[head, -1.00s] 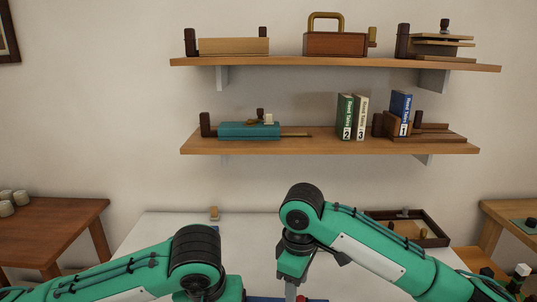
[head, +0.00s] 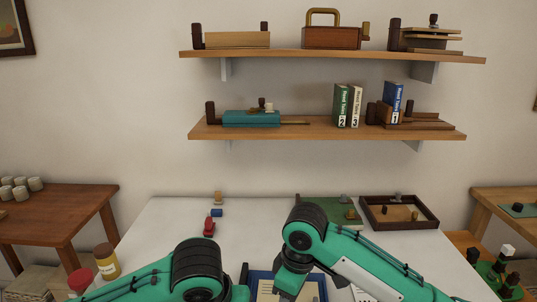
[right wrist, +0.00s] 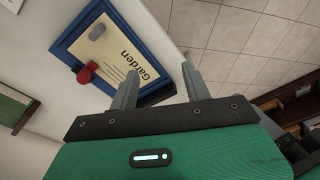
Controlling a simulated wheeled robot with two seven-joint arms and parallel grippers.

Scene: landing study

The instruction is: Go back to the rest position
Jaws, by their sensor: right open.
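My right gripper (right wrist: 160,65) is open in the right wrist view, with nothing between its fingers. Its fingers point toward a blue-framed tray that holds a cream sheet marked "Garden" (right wrist: 125,62), a red knob-like piece (right wrist: 87,73) and a grey oval piece (right wrist: 97,32). The tray's blue frame (head: 262,274) shows in the head view at the bottom middle of the white table (head: 165,215), partly behind my right arm. My left arm comes in at the bottom left of the head view; its gripper is not visible.
A red toy car (head: 209,228) and a blue block (head: 216,213) are on the table. A brown tray (head: 437,222) and green board (head: 318,205) lie at the back right. Jars (head: 106,262) stand beside my left arm. Two wall shelves (head: 300,130) are above.

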